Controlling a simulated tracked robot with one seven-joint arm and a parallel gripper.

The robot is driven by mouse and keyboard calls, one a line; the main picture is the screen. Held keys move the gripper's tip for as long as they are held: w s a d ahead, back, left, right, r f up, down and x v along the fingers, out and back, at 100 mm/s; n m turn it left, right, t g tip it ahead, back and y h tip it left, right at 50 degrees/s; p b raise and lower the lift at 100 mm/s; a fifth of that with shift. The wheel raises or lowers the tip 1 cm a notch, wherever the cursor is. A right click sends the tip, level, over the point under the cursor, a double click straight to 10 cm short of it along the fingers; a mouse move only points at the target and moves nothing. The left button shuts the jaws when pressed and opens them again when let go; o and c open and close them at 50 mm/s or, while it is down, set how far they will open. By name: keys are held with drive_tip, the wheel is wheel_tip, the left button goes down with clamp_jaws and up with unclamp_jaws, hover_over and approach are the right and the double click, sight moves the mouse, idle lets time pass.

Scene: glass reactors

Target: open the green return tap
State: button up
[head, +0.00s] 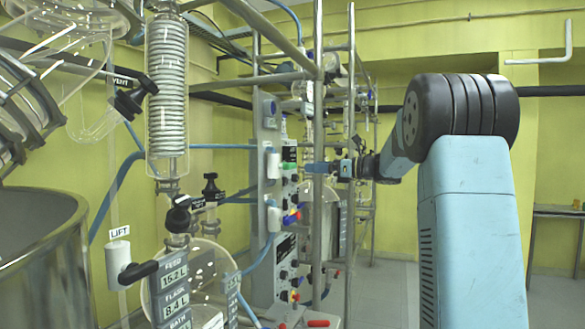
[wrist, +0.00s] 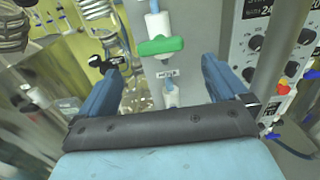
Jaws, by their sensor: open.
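The green return tap (wrist: 160,46) shows in the wrist view as a green bar handle across a white valve body, near the top middle. In the head view a small green part (head: 289,154) shows on the panel beside the frame posts. My gripper (wrist: 157,66) is open and empty, with blue fingers left and right of the tap's line. The green handle lies ahead of the gap between them, apart from both fingers as far as I can see. In the head view my gripper (head: 309,168) reaches left to the post by the panel.
A black-handled valve (wrist: 107,63) is close to the left finger. A metal post (wrist: 277,50) and a knob panel (wrist: 252,44) with a red tap (wrist: 282,88) are to the right. Glass coils (head: 167,95) and a steel vessel (head: 45,255) fill the head view's left.

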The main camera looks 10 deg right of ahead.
sight(293, 166)
drive_tip(key=x, duration=1)
